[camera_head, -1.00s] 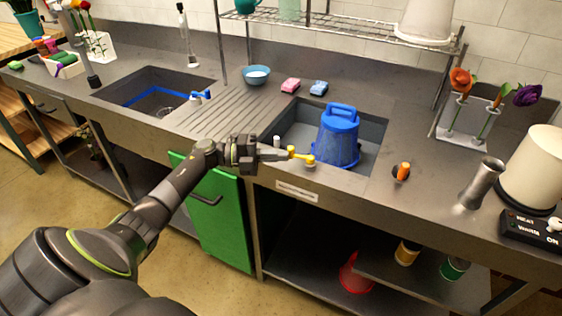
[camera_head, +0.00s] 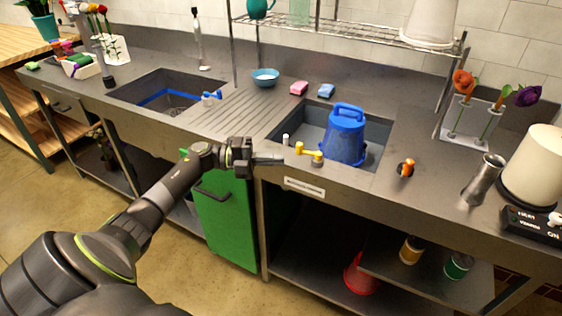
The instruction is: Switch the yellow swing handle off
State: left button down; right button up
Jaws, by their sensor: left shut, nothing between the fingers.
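The yellow swing handle (camera_head: 309,153) sits on the front rim of the right sink, just left of the blue bucket. Its lever points left and slightly back from its round base. My left gripper (camera_head: 281,158) is shut and empty, a little to the left of the lever's end, with a small gap seeming to lie between them. The fingers point right toward the handle. My right gripper is not in view.
A blue upturned bucket (camera_head: 345,134) stands in the right sink (camera_head: 378,135). A small white post (camera_head: 285,139) stands behind my fingers. An orange-topped item (camera_head: 406,168) is on the counter at right. A green cabinet door (camera_head: 226,222) is below.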

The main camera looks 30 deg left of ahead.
pick_arm(q)
jog(key=w+a+b+v, duration=0.1)
jog(key=b+v, duration=0.1)
jog(key=v, duration=0.6)
jog(key=shift+w+f, duration=0.35)
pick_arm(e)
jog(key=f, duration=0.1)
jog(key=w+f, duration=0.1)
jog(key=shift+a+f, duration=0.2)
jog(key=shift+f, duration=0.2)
